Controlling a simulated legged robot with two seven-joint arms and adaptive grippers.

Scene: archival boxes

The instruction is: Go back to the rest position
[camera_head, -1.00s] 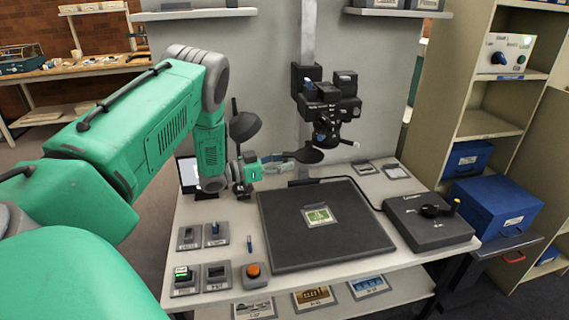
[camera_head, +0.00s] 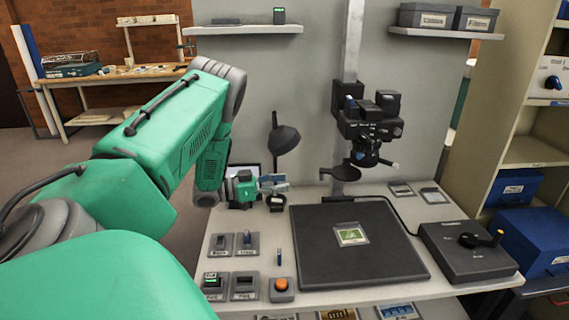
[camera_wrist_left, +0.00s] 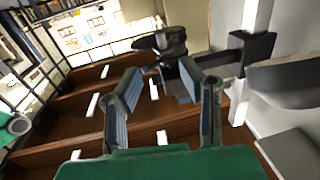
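My left gripper (camera_head: 274,184) reaches in from the left behind the left part of the white table, its green wrist beside the lamp base. In the left wrist view its two blue-padded fingers (camera_wrist_left: 168,88) stand apart with nothing between them, so it is open and empty. My right gripper is in neither view. A black mat (camera_head: 320,262) lies on the table with a small green card in a clear sleeve (camera_head: 351,235) on it.
A camera stand (camera_head: 370,125) rises behind the mat. A desk lamp (camera_head: 284,140) stands close to the left gripper. A control box (camera_head: 468,250) sits right of the mat; switches and an orange button (camera_head: 281,285) sit left.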

